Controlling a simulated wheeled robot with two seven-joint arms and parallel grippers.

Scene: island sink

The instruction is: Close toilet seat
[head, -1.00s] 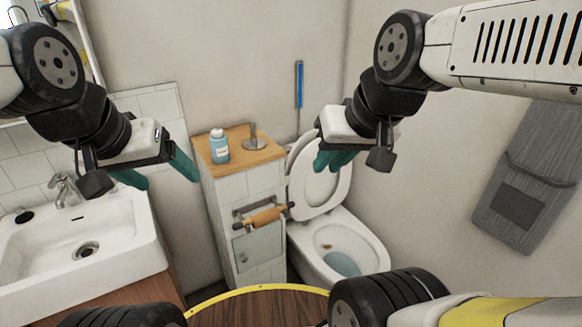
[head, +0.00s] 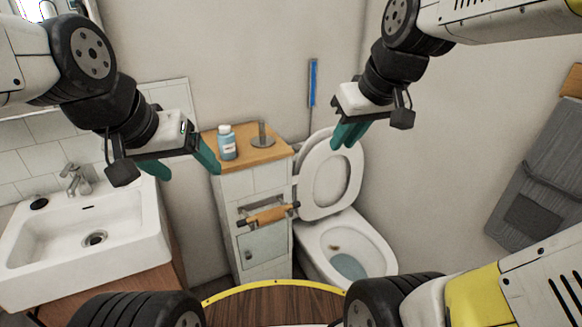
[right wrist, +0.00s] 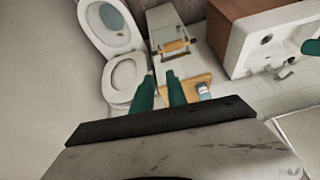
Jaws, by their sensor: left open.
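The white toilet (head: 345,245) stands right of the tiled cabinet. Its seat (head: 325,175) is raised and leans back upright against the wall side, with the bowl uncovered. The toilet also shows in the right wrist view (right wrist: 103,20), with the raised seat (right wrist: 126,78) nearer the camera. My right gripper (head: 346,138) has green fingers pointing down near the upper right rim of the seat; contact is not clear. In the right wrist view its fingers (right wrist: 161,92) are apart with nothing between them. My left gripper (head: 185,165) is open and empty between sink and cabinet.
The tiled cabinet (head: 255,185) bears a wooden top with a blue bottle (head: 227,144) and a metal holder (head: 263,136). The sink (head: 90,235) is at left. A grey towel (head: 540,175) hangs at right.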

